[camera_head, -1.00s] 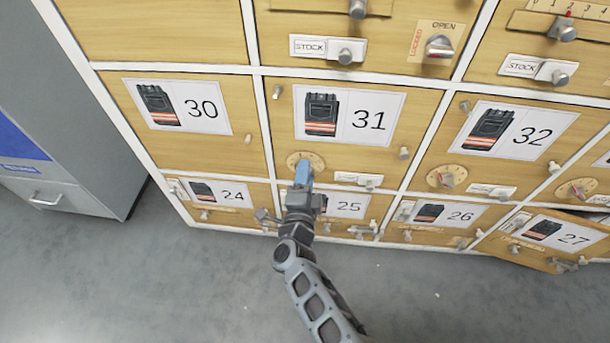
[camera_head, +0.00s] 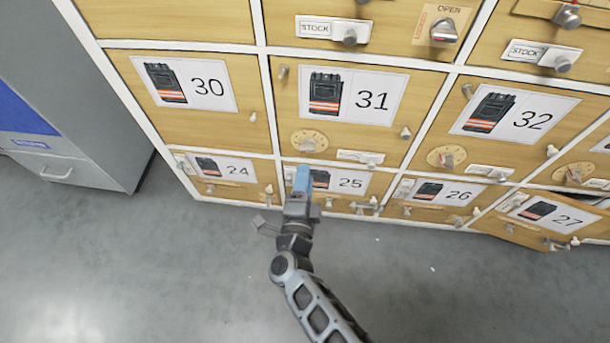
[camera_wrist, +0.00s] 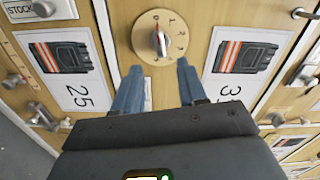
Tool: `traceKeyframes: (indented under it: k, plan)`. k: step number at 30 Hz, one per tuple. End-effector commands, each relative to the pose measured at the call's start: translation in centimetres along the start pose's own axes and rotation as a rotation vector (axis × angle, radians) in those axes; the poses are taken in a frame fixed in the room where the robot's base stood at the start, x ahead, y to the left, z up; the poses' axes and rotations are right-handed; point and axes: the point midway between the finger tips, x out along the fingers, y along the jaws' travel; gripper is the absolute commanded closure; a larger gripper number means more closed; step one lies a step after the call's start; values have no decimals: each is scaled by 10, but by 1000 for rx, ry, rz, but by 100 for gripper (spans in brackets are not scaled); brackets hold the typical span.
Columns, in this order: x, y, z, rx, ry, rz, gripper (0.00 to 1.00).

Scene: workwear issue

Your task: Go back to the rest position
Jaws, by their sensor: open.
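My gripper (camera_head: 301,180) is in front of the lockers, over the door numbered 25 in the head view and below the dial (camera_head: 309,142) on door 31 (camera_head: 354,97). In the wrist view its two blue fingers (camera_wrist: 156,92) are spread apart with nothing between them. The dial (camera_wrist: 160,37) sits just beyond the fingertips, apart from them, with its pointer knob at its centre. My arm reaches up from the bottom of the head view.
Lockers 30 (camera_head: 190,82), 32 (camera_head: 507,122) and 26 (camera_head: 437,191) surround it, with projecting knobs and latches. Door 27 (camera_head: 541,215) at the lower right stands ajar. A grey cabinet (camera_head: 75,120) stands at the left. Grey floor (camera_head: 150,275) in front is clear.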

Motion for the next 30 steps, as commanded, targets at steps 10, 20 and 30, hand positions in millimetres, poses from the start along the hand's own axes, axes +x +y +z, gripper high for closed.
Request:
traceKeyframes:
  k: [10, 20, 30]
  plan:
    - [-1, 1, -4, -6, 0, -1, 58]
    - [-47, 20, -106, -243, -34, -62, 58]
    - [-154, 5, -212, -601, -97, -85, 58]
